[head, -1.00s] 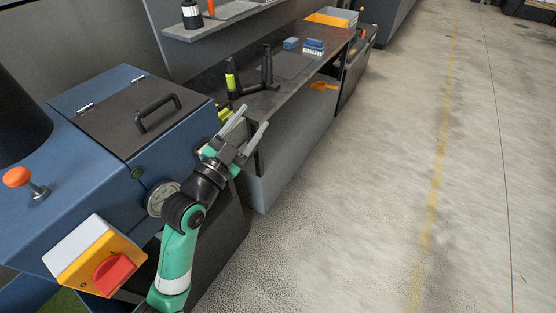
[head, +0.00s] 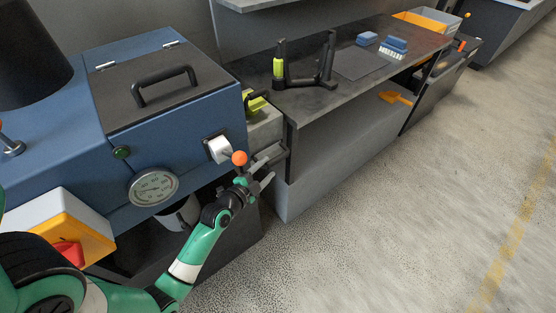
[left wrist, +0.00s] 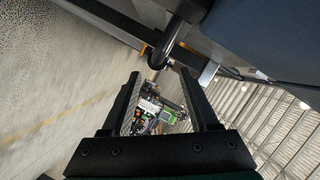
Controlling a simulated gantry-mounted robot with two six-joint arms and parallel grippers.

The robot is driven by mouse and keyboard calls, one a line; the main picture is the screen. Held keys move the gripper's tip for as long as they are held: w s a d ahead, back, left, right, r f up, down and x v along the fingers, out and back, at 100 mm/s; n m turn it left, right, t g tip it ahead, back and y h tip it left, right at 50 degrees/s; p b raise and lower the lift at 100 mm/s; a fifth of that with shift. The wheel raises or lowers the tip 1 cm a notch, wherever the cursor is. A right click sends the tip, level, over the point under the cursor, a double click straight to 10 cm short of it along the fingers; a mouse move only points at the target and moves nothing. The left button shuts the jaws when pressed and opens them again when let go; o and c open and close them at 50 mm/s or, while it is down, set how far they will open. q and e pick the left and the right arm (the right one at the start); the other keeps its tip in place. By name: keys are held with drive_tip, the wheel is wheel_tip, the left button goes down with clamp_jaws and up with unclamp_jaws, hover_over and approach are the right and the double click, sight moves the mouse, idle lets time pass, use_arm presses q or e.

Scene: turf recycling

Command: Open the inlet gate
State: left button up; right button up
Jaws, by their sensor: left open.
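A short lever with an orange ball knob (head: 239,158) sticks out from a pale round mount (head: 219,150) on the right side of the blue machine (head: 185,135). No label shows whether this is the inlet gate's handle. My left gripper (head: 270,166) is open, just right of the knob, with its fingers pointing right. The knob overlaps the gripper in the picture, so contact cannot be told. In the left wrist view, the open jaws (left wrist: 163,85) hold nothing, and a dark rod (left wrist: 172,40) ends just beyond them. My right gripper is out of view.
The machine has a black hinged lid with a handle (head: 165,88), a round gauge (head: 153,187) and a red switch (head: 70,252). A dark workbench (head: 330,90) with brushes (head: 392,46) stands to the right. The floor (head: 400,210) is clear.

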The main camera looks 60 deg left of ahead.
sight(273, 163)
use_arm(q)
drive_tip(key=b+x, duration=0.2)
drive_tip(key=x, duration=0.4)
drive_tip(key=shift+w+f, duration=0.15)
drive_tip(key=shift+f, duration=0.05)
drive_tip(key=shift+w+a, duration=0.15)
drive_tip(key=shift+w, duration=0.15)
clamp_jaws()
idle(0.8)
